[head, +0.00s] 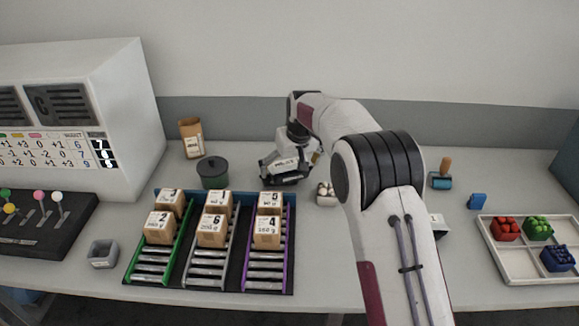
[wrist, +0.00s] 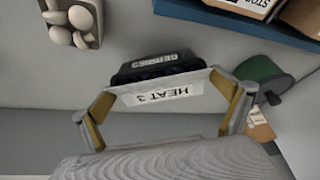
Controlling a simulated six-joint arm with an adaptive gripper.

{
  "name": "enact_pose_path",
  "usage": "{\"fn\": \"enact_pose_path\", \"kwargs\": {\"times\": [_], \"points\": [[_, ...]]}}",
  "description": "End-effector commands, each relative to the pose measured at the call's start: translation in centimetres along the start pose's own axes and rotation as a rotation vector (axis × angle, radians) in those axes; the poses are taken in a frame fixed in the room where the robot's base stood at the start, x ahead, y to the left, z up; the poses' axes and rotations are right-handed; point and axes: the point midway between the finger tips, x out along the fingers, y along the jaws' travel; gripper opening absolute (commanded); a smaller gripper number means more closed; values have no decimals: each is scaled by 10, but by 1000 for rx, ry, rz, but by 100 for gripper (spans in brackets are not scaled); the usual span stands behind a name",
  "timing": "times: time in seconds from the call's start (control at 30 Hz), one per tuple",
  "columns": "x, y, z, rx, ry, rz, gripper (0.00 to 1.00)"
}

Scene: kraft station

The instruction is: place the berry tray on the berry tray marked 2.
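In the head view the dark tray (head: 284,181) is under my gripper, behind the roller lanes. I cannot tell whether it touches the table. A berry tray marked 2 cannot be made out; my arm hides part of the table.
Roller lanes (head: 207,272) with numbered cartons stand in front. A white divided tray (head: 513,264) with red, green and blue punnets is at the right.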

Motion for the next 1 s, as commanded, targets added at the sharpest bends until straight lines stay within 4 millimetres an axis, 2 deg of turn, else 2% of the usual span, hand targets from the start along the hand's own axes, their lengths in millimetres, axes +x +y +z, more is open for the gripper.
{"fn": "enact_pose_path", "kwargs": {"times": [0.27, 0.47, 0.67, 1.0], "points": [[-2, 0, -1, 0, 0, 0, 100], [-12, 0, -2, 0, 1, 0, 100], [-33, 0, -2, 0, 1, 0, 100], [-84, 0, -2, 0, 3, 1, 100]]}}
